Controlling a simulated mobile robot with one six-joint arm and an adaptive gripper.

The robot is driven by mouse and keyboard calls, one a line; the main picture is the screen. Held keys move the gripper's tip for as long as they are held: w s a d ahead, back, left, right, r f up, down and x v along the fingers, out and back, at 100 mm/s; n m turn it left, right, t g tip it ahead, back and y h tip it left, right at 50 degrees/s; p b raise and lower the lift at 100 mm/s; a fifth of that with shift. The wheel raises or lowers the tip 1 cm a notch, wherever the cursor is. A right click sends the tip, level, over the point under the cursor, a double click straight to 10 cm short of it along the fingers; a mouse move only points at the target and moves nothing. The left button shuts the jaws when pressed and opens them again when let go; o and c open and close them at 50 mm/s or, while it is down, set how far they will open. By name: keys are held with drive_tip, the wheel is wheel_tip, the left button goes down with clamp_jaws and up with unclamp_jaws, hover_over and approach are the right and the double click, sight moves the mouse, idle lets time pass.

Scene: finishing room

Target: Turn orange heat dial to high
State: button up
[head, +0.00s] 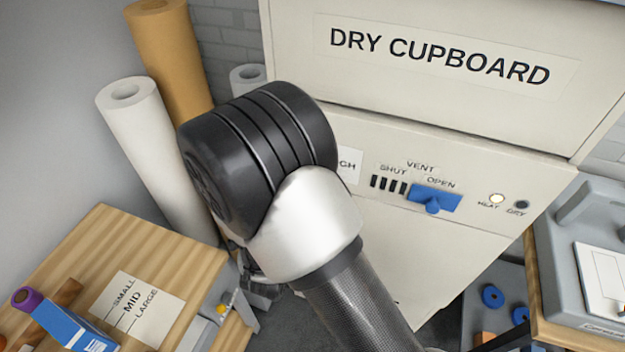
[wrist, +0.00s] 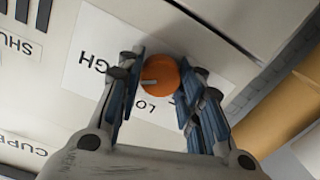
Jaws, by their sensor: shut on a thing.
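The orange heat dial (wrist: 162,76) is on a white label plate (wrist: 92,45) on the cupboard's pale panel in the wrist view. My gripper (wrist: 160,73) is shut on the dial, with a blue-padded finger on either side. The dial's pale pointer mark points left in that view, where the upside-down "HIGH" lettering is partly covered by a finger. The "LOW" lettering shows just below the dial, partly covered. In the head view my arm hides the dial and gripper; only "GH" of the plate (head: 348,165) shows.
The dry cupboard (head: 430,110) carries a blue vent slider (head: 434,198) near "OPEN" and a lit heat lamp (head: 497,199). Upright rolls (head: 150,150) stand left of my arm. A wooden bench (head: 110,235) is at lower left, and a grey case (head: 575,255) is at right.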

idle(0.3)
drive_tip(key=o, duration=1.1)
drive_tip(key=shift+c, duration=0.2)
drive_tip(key=shift+s, duration=0.1)
drive_tip(key=v, duration=1.2)
